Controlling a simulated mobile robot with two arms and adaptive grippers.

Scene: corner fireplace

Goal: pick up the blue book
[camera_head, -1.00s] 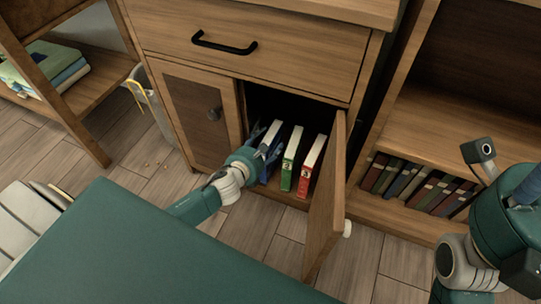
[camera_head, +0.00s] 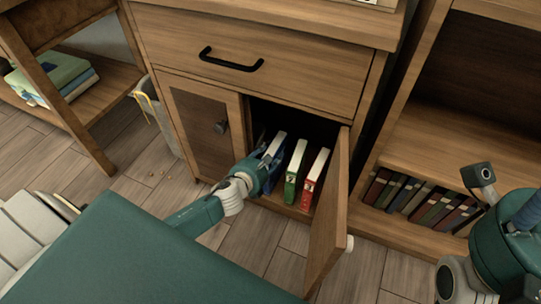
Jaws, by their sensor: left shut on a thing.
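The blue book (camera_head: 274,151) stands upright inside the open lower compartment of the wooden cabinet, at the left of a row. My left gripper (camera_head: 265,164) reaches in through the opening from the left and is shut on the blue book; its fingers are partly hidden against the book. A green book (camera_head: 291,186) and a red book (camera_head: 309,190) stand to the right of it. My right arm is at the right edge; its gripper does not show clearly.
The cabinet door (camera_head: 327,220) is swung open to the right of the books. A shut door (camera_head: 203,130) is at the left, a drawer (camera_head: 250,50) above. A shelf with several dark books (camera_head: 420,200) stands right. A bin (camera_head: 155,112) stands left.

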